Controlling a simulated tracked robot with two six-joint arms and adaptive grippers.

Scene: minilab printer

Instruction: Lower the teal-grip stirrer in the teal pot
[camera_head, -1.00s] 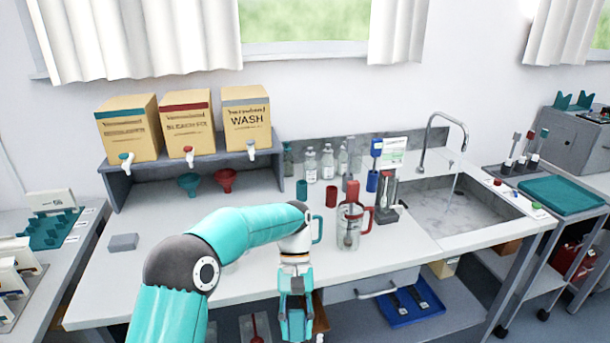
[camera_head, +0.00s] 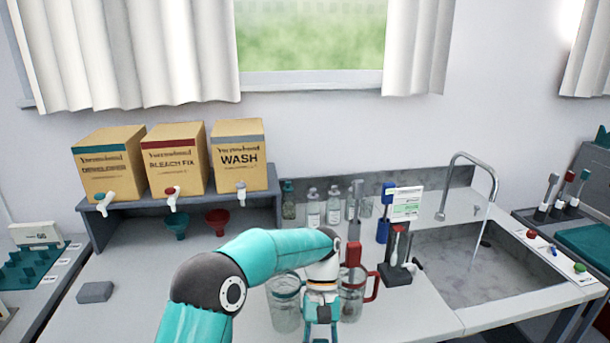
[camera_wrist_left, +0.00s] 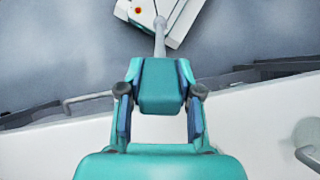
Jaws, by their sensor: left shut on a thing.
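The teal pot (camera_head: 285,312) is a clear glass vessel with a teal rim on the bench, just left of my left wrist in the head view. My forearm and wrist hide its right side. My left gripper (camera_head: 321,334) is low in the head view, beside the pot and partly cut off by the bottom edge. In the left wrist view my left gripper (camera_wrist_left: 160,95) is shut on the teal grip of the stirrer (camera_wrist_left: 160,80), with its grey rod running away from the grip. The head view does not show the held stirrer clearly. My right gripper is not in view.
A glass pot with a red handle (camera_head: 372,287) stands close right of my wrist, with a red-grip stirrer (camera_head: 353,254) upright there. A dark stand (camera_head: 397,275) and the sink (camera_head: 470,265) are farther right. The bench left of the teal pot is mostly clear.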

